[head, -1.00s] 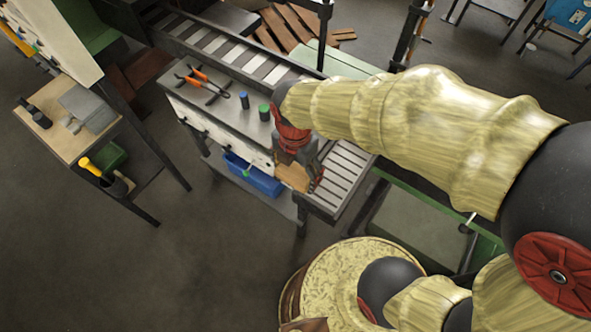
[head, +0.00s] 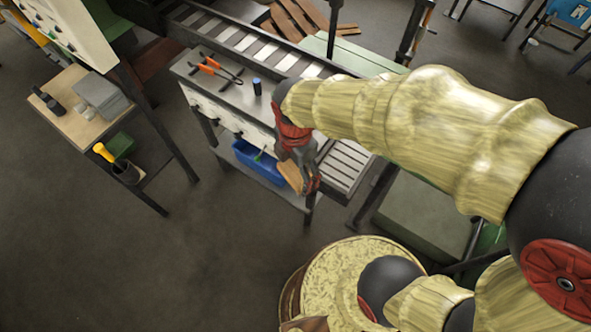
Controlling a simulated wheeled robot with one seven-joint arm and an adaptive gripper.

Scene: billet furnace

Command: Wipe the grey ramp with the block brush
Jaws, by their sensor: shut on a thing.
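My gripper (head: 303,178) is at the end of my arm, near the middle of the head view. It is shut on the block brush (head: 289,175), a tan wooden block hanging at a tilt. Its bristles cannot be made out. The grey ramp (head: 347,163), a slatted sloping surface, appears just right of my gripper, partly hidden behind my arm and gripper. The brush shows left of the ramp, in front of the workbench edge. It looks apart from the ramp, though the depth is hard to judge.
A small side table (head: 75,125) stands at left, with a grey box (head: 101,95). The floor at lower left is clear.

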